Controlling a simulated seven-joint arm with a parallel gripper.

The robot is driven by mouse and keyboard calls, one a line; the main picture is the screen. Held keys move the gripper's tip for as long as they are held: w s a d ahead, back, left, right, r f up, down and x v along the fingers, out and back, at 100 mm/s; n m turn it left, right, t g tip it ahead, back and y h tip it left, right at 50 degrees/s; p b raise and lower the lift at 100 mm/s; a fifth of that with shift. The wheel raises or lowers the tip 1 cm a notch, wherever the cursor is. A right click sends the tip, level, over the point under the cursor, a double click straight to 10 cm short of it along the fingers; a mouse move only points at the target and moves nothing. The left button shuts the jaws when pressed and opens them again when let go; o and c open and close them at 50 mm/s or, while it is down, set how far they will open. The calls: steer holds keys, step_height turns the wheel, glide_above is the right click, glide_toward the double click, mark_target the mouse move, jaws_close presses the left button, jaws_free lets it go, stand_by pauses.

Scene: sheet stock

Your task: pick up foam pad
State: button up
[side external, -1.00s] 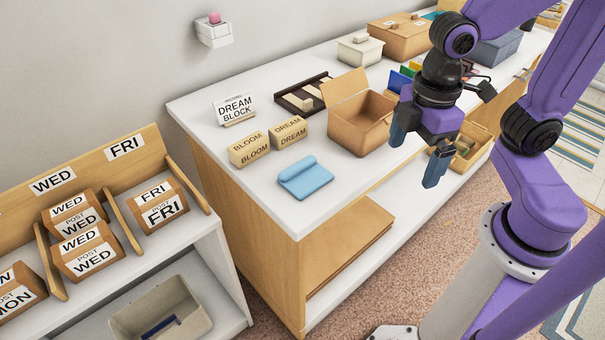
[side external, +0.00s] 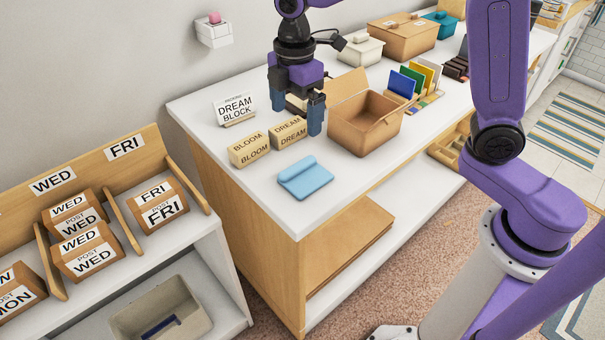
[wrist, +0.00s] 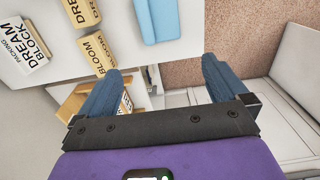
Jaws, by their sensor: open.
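The light blue pad (side external: 305,178), which looks like the foam pad, lies on the white counter near its front edge, with one side rolled or folded over. It also shows at the top of the wrist view (wrist: 157,20). My gripper (side external: 295,110) is open and empty, fingers pointing down, above the counter by the DREAM block. It is behind the pad and apart from it. In the wrist view both fingers (wrist: 163,72) are spread with nothing between them.
The BLOOM block (side external: 249,150) and DREAM block (side external: 289,132) stand behind the pad. An open cardboard box (side external: 362,128) is to the right. A DREAM BLOCK sign (side external: 236,107) stands at the back. Bare counter surrounds the pad's front and right. A bin shelf (side external: 205,245) is at left.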

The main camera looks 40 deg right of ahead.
glide_above(299, 181)
steer(key=f, duration=1.1)
steer(key=shift+a+f, duration=0.2)
steer(key=shift+f, duration=0.15)
steer(key=shift+d+f, duration=0.2)
steer(key=shift+f, duration=2.55)
steer(key=c, duration=0.7)
steer(key=shift+c, duration=0.2)
steer(key=shift+r, duration=0.2)
